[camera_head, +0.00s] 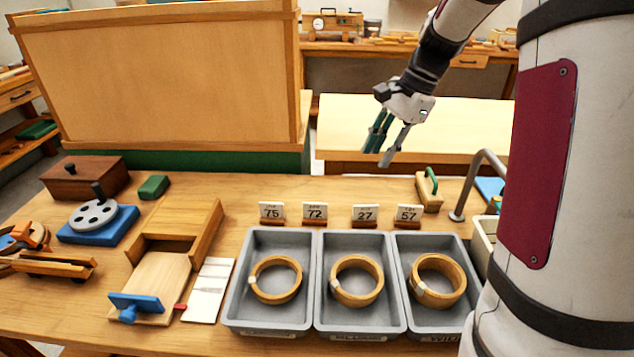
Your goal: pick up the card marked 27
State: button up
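The card marked 27 (365,213) stands upright in a small wooden holder on the workbench, third from the left in a row of cards. Beside it are the cards marked 75 (271,211), 72 (315,212) and, to its right, 57 (408,213). My gripper (377,158) hangs from my arm, above and behind the card row in the picture, pointing down. Its fingers are apart, with nothing seen between them. It touches no card.
Three grey trays (268,327), each with a wooden ring, stand just in front of the cards. A wooden block with a green handle (429,192) and a bent metal tube (480,178) are to the right. A tall wooden panel (165,75) rises at back left.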

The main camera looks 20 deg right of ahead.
aim_at(369, 205)
jog(key=w+d+f+m+b, duration=0.2)
jog(key=w+d+f+m, duration=0.35)
jog(key=d+f, duration=0.4)
jog(key=shift+n+y, duration=0.25)
jog(key=shift+y, duration=0.15)
jog(key=x, duration=0.6)
jog(key=b+x, duration=0.1)
jog(key=x, duration=0.2)
jog(key=shift+w+a+f, duration=0.15)
jog(key=shift+a, duration=0.4)
jog(key=shift+s+x, duration=0.1)
jog(key=shift+x, duration=1.45)
jog(key=shift+s+x, duration=0.15)
jog(key=shift+x, duration=1.4)
jog(key=shift+a, duration=0.1)
grip_shut()
